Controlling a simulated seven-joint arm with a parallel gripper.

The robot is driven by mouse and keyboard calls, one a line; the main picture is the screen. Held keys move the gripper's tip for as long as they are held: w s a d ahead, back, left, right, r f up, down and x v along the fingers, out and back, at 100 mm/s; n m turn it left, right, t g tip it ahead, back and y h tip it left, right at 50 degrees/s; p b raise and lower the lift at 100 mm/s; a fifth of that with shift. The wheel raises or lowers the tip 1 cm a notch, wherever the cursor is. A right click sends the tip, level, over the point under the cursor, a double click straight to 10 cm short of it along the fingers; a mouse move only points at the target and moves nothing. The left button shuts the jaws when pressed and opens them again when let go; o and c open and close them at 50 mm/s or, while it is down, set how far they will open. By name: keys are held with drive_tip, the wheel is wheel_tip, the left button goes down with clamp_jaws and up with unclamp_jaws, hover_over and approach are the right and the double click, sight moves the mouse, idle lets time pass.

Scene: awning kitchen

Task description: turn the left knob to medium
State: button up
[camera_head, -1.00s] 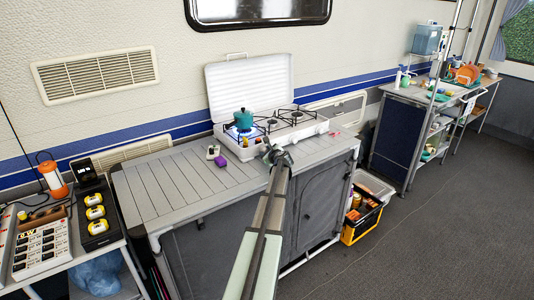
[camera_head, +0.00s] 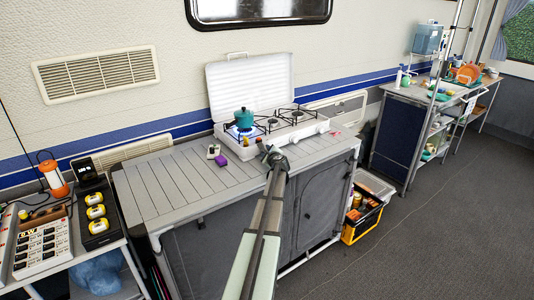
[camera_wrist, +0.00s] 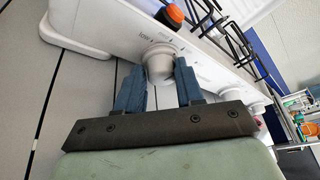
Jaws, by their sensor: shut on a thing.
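The white camp stove (camera_head: 262,138) stands on the slatted table with its lid up. A teal pot (camera_head: 244,118) sits on its left burner, with a blue glow under it. In the wrist view the left knob (camera_wrist: 158,62) is a round off-white knob on the stove's front panel (camera_wrist: 103,22), with small printed marks around it. My gripper (camera_wrist: 160,82) has its two blue fingers on either side of this knob and is shut on it. In the head view my gripper (camera_head: 274,158) is at the stove's front, and it hides the knob there.
A purple block (camera_head: 221,160) and a small white item (camera_head: 213,151) lie left of the stove. An orange-topped knob or cap (camera_wrist: 174,15) is above the left knob in the wrist view. Another white knob (camera_wrist: 257,103) is farther right. The slatted table (camera_head: 160,190) is clear at left.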

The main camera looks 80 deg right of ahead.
drive_tip(key=o, duration=0.7)
drive_tip(key=shift+s+d+r, duration=0.15)
drive_tip(key=shift+d, duration=0.05)
drive_tip(key=shift+o, duration=1.3)
drive_tip(key=shift+a, duration=0.1)
drive_tip(key=shift+m+t+y, duration=0.3)
drive_tip(key=shift+m+y, duration=0.4)
drive_tip(key=shift+m, duration=0.4)
drive_tip(key=v, duration=1.4)
drive_tip(key=shift+s+a+f, duration=0.15)
drive_tip(key=shift+a+f, duration=0.15)
drive_tip(key=shift+a, duration=0.15)
drive_tip(key=s+a+f+n+g+y, duration=0.1)
drive_tip(key=s+a+f+n, duration=0.1)
drive_tip(key=a+f+n, duration=0.6)
drive_tip(key=w+a+f+n+y, duration=0.1)
drive_tip(key=w+a+f, duration=0.2)
drive_tip(key=f, duration=0.2)
drive_tip(key=w+a+f+n+y, duration=0.1)
drive_tip(key=w+a+f, duration=0.1)
drive_tip(key=w+f, duration=0.2)
drive_tip(key=shift+w+a+f+n+y, duration=0.15)
drive_tip(key=shift+a+f+n+y, duration=0.25)
drive_tip(key=shift+f, duration=0.65)
